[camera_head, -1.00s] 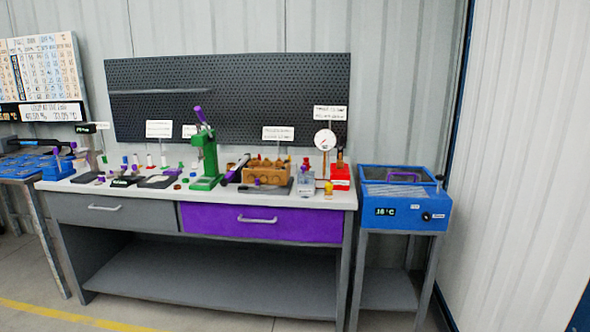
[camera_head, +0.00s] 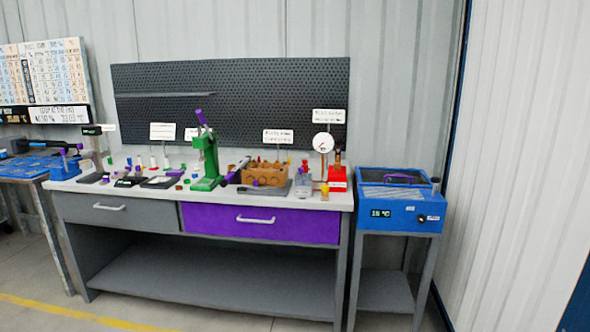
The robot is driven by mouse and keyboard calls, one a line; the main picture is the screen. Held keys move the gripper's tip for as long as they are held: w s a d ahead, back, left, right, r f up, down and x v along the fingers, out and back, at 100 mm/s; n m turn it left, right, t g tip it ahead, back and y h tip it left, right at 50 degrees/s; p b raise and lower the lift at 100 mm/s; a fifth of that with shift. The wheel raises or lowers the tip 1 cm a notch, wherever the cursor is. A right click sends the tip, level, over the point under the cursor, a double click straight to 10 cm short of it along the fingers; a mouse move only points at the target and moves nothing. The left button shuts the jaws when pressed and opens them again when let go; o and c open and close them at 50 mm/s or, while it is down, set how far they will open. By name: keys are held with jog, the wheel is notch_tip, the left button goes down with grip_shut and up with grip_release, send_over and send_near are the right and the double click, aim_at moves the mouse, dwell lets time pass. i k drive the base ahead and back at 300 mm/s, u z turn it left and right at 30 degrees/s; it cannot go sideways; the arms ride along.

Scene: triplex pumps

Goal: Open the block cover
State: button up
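A blue box-shaped unit (camera_head: 400,215) stands on a grey stand at the right. Its front has a small green display that seems to read about 15 °C, and a dark knob. A purple bar like a handle (camera_head: 398,179) shows at the unit's top, toward the back. The top has a pale ribbed area in front of this bar. I cannot tell for sure whether this top is the block cover, or whether it is open or shut. My gripper is not in view.
A long workbench (camera_head: 120,275) with a grey and a purple drawer (camera_head: 275,232) stands left of the unit. On it are a green press (camera_head: 206,165), a brown wooden block (camera_head: 264,173) and a round gauge (camera_head: 323,143). Free floor shows in front.

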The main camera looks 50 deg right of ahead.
aim_at(301, 170)
jog(key=z, duration=0.1)
jog(key=i, duration=0.95)
jog(key=u, duration=0.05)
